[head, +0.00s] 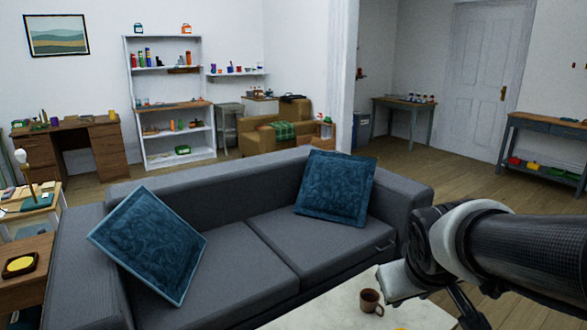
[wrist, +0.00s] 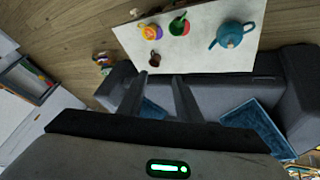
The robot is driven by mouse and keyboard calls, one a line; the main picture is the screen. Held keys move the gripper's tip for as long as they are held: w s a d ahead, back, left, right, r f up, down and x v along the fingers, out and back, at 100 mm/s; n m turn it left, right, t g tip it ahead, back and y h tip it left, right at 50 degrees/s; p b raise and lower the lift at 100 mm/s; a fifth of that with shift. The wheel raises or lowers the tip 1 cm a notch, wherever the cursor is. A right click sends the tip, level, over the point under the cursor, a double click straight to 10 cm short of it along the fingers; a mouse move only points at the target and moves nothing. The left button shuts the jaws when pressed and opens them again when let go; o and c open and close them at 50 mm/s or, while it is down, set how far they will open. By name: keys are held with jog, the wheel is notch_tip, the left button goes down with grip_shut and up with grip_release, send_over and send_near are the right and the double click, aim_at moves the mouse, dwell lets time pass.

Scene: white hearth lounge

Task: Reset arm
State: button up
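My gripper (wrist: 160,79) shows in the wrist view with its two fingers apart and nothing between them. It hangs above the sofa and the near edge of the white table (wrist: 205,58). A brown mug (wrist: 154,59) stands on the table just beyond the fingertips in the picture.
The grey sofa (head: 235,235) with two blue cushions (head: 148,245) (head: 333,187) fills the middle. A blue teapot (wrist: 231,35), a red-and-green bowl (wrist: 179,26) and a yellow-and-purple cup (wrist: 151,32) stand on the table. Open wooden floor (head: 455,183) lies behind the sofa.

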jog(key=s+a+r+m+y, duration=0.1)
jog(key=s+a+r, duration=0.15)
jog(key=s, duration=0.25)
jog(key=s+a+r+m+y, duration=0.1)
jog(key=s+a+r, duration=0.1)
jog(key=s+a, duration=0.3)
notch_tip(320, 180, up, 22)
jog(key=d+p, duration=0.1)
jog(key=p, duration=2.2)
jog(key=shift+s+r+g, duration=0.25)
jog(key=shift+s+g, duration=0.05)
jog(key=shift+s, duration=0.1)
